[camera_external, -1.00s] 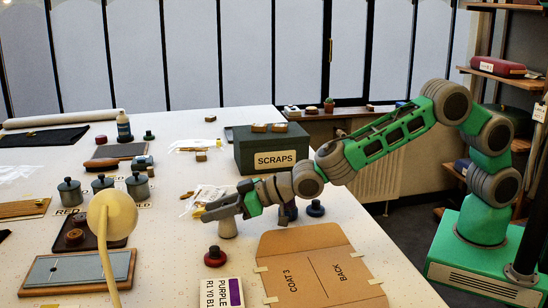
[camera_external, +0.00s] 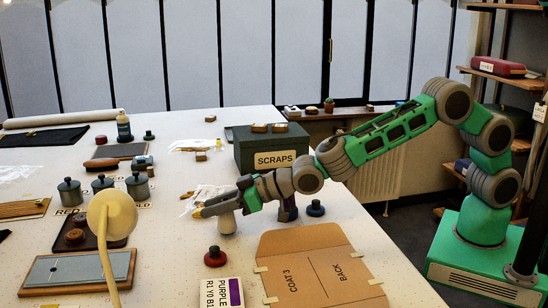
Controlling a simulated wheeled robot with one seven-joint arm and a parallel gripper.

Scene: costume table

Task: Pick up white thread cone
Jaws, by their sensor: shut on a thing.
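The cone's base looks to be at or very near the table top; I cannot tell if there is a gap.
A red thread spool (camera_external: 215,257) stands in front of the cone. A dark blue spool (camera_external: 316,208) is to the right. The green SCRAPS box (camera_external: 272,158) stands behind. A cardboard pattern (camera_external: 315,265) lies at front right.

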